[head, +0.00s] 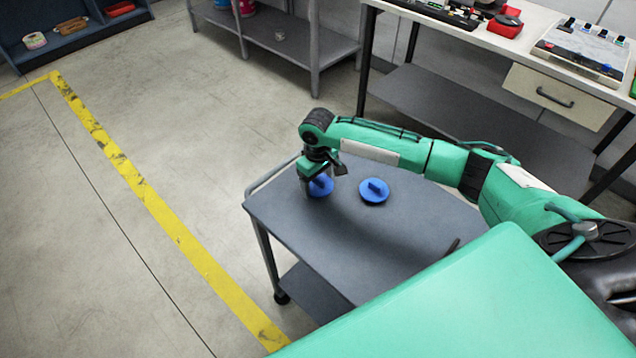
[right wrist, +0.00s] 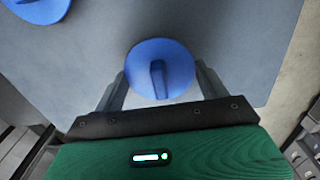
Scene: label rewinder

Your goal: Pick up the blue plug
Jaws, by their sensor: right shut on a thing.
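Two blue plugs, round discs with a raised grip bar, are at the far end of the grey cart top. In the head view my right gripper (head: 321,180) points down over the left plug (head: 321,187), which it partly hides. In the right wrist view this plug (right wrist: 160,70) sits between the two fingers of my right gripper (right wrist: 160,82), which is shut on it. I cannot tell whether the plug is clear of the cart top. The other plug (head: 374,191) lies flat on the cart, and its edge shows in the right wrist view (right wrist: 38,8). My left gripper is not in view.
The grey cart (head: 400,235) has a handle rail at its far left end and a lower shelf. A workbench (head: 478,40) with a drawer (head: 560,97) stands behind it. A small dark object (head: 452,246) is near the cart's right edge. Open floor lies to the left.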

